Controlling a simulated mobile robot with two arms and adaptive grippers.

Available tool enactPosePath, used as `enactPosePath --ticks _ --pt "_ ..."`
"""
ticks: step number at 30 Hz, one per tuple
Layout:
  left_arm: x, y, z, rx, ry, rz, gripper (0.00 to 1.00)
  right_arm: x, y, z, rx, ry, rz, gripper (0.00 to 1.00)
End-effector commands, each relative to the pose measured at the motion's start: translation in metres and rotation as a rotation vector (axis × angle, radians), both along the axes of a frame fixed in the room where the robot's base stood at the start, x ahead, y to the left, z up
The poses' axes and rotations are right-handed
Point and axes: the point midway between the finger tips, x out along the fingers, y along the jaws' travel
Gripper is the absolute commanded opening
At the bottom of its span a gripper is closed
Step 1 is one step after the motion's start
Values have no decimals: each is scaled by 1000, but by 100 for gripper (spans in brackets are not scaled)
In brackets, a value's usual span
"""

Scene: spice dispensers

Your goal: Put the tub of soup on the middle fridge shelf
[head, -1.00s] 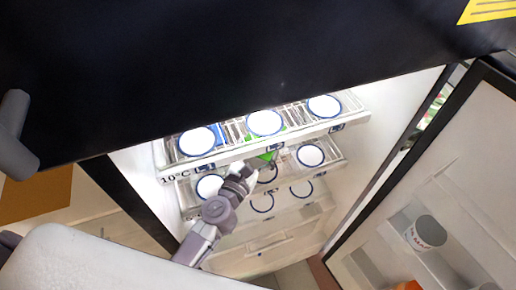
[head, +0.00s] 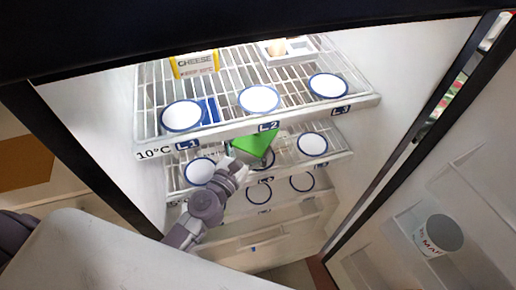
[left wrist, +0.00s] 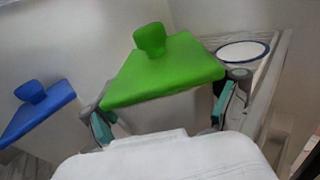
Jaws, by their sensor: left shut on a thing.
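A tub with a green lid (head: 256,146) is in my left gripper (head: 243,163); no label on it shows. In the left wrist view the gripper (left wrist: 163,116) has a finger on each side of this tub (left wrist: 163,72), whose pale body is below the lid. In the head view the tub is inside the open fridge, around the middle shelf (head: 338,157), behind and below the front edge of the top shelf (head: 345,103). Whether its base touches the shelf is hidden. My right gripper is out of view.
A cheese box (head: 195,64) is on the top shelf. A blue-lidded tub (left wrist: 37,108) is left of the held tub. The open door (head: 400,250) is at right.

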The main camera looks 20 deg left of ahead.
Motion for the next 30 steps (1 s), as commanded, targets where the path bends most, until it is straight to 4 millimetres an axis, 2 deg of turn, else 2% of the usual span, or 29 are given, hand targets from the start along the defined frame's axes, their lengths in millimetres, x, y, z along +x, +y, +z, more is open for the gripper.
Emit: enactPosePath --ticks 6,11,12,13,18,26,30 --pt "0 1 3 -2 -4 -2 34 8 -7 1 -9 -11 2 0" --pt "0 0 -2 -2 -4 -2 34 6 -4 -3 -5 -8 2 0" --pt "0 0 -2 -1 -1 -2 94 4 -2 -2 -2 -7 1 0" --pt "0 0 -1 -1 -1 -2 99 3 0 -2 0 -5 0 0" --pt "0 0 -1 -1 -1 -2 100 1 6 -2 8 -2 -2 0" --pt "-1 0 3 -1 -1 -2 100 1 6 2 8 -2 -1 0" --pt "-22 4 -2 -1 1 -2 100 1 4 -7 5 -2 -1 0"
